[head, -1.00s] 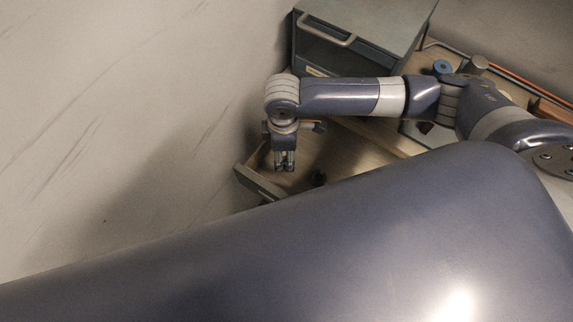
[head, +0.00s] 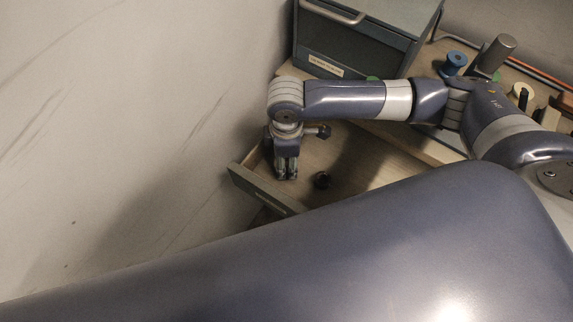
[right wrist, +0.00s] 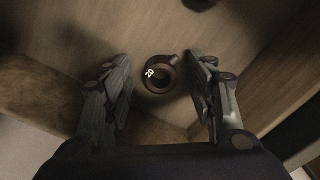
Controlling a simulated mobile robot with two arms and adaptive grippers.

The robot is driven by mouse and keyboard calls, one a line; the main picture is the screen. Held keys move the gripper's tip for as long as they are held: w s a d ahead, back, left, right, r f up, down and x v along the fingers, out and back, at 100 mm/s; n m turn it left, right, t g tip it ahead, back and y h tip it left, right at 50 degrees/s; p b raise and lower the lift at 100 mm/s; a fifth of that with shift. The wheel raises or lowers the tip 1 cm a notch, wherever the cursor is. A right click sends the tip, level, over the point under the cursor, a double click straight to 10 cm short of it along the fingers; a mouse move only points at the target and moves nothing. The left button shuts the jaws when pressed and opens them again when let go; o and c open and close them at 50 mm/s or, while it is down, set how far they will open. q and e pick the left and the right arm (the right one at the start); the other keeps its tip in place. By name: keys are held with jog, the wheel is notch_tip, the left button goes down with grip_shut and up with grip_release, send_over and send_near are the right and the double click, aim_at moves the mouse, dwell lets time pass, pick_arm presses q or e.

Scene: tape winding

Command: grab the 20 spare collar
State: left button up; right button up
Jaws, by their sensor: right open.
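A dark brown ring-shaped collar marked "20" (right wrist: 158,74) lies on the wooden drawer floor in the right wrist view. My right gripper (right wrist: 160,92) is open, with its fingers on either side of the collar and nothing held. In the head view the right gripper (head: 287,176) points down into the open drawer (head: 268,198). A dark round piece (head: 321,180) lies on the drawer floor just right of the gripper there; I cannot read a mark on it. My left gripper is not in view.
A dark piece (right wrist: 199,4) is cut off at the top of the right wrist view. A grey-green cabinet (head: 350,45) stands behind the drawer. A blue spool (head: 455,61) and a grey cylinder (head: 498,50) stand on the bench at right. A pale wall (head: 120,110) fills the left side.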

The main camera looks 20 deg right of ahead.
jog(key=shift+r, duration=0.1)
jog(key=c, duration=1.1)
jog(key=shift+r, duration=0.1)
jog(key=shift+c, duration=0.2)
